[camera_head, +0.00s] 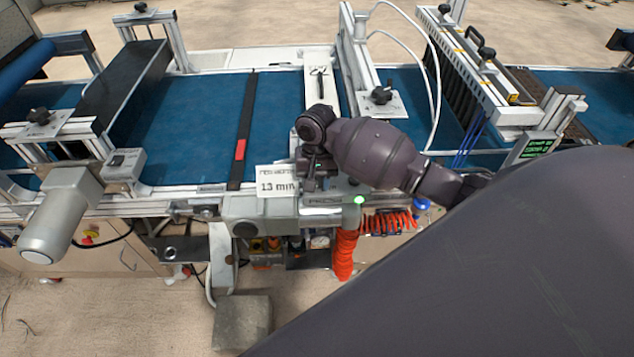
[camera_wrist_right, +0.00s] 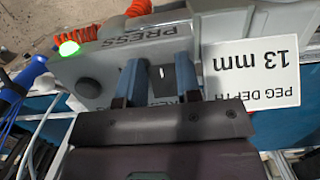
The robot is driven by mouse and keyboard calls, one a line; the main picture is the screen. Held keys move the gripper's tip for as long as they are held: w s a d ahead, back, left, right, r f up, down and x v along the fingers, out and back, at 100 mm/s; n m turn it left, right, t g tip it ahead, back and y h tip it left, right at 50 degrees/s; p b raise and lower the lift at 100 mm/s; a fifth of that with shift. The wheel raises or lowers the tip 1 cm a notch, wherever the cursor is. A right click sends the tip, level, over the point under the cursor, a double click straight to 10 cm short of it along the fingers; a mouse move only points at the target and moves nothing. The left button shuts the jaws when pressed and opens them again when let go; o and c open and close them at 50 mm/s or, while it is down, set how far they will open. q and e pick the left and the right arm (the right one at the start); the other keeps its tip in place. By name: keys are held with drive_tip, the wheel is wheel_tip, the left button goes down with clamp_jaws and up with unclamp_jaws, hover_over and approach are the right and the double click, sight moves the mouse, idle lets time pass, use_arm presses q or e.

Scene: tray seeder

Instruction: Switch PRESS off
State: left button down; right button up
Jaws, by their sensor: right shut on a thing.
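The grey control box with the PRESS label (camera_wrist_right: 138,31) shows in the right wrist view. It also shows at the conveyor's front edge in the head view (camera_head: 330,202). A green lamp (camera_wrist_right: 68,48) on it is lit, and it glows in the head view too (camera_head: 359,199). My right gripper (camera_wrist_right: 157,82) has its two blue fingers on either side of the grey PRESS switch (camera_wrist_right: 162,72), which carries a white mark. It is shut on that switch. In the head view my right wrist hides the switch. My left gripper is not in view.
A white peg-depth sign reading 13 mm (camera_wrist_right: 258,65) stands right beside the fingers. Orange coiled hoses (camera_head: 345,252) hang below the box. A grey cylindrical motor (camera_head: 62,222) juts out at the left. The blue belt (camera_head: 190,130) lies behind.

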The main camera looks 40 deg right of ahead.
drive_tip(key=g, duration=0.1)
drive_tip(key=g+y, duration=0.1)
drive_tip(key=w+g, duration=0.1)
drive_tip(key=shift+d+r+y, duration=0.25)
drive_tip(key=shift+r+y, duration=0.05)
drive_tip(key=shift+y, duration=0.1)
drive_tip(key=o, duration=0.9)
drive_tip(key=v, duration=1)
drive_tip(key=shift+d+r, duration=0.1)
drive_tip(key=shift+r, duration=0.25)
